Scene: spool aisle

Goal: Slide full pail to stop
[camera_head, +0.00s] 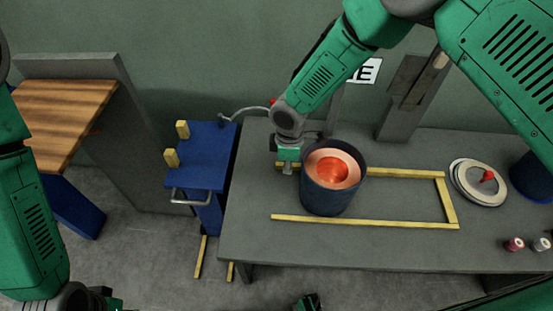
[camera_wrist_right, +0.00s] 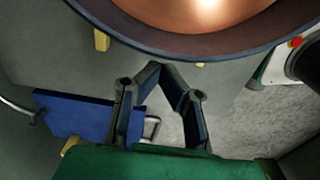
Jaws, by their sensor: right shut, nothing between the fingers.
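The full pail (camera_head: 322,200) is dark blue, upright, with orange-red contents. It stands on the grey bench between two yellow rails (camera_head: 348,222). A yellow crossbar stop (camera_head: 447,202) closes the rails' right end, with a clear gap between it and the pail. My right gripper (camera_head: 287,168) is shut and empty, at the pail's left side, close to its wall; I cannot tell if it touches. In the wrist view its fingertips (camera_wrist_right: 167,68) meet just below the pail's rim (camera_wrist_right: 190,52). My left arm is at the left edge; its gripper is not clearly visible.
A lid with a red knob (camera_head: 487,177) lies right of the stop, near another blue container (camera_head: 533,178). Small spools (camera_head: 514,244) sit near the bench's front right. A blue cart (camera_head: 200,165) stands left of the bench. The lane right of the pail is clear.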

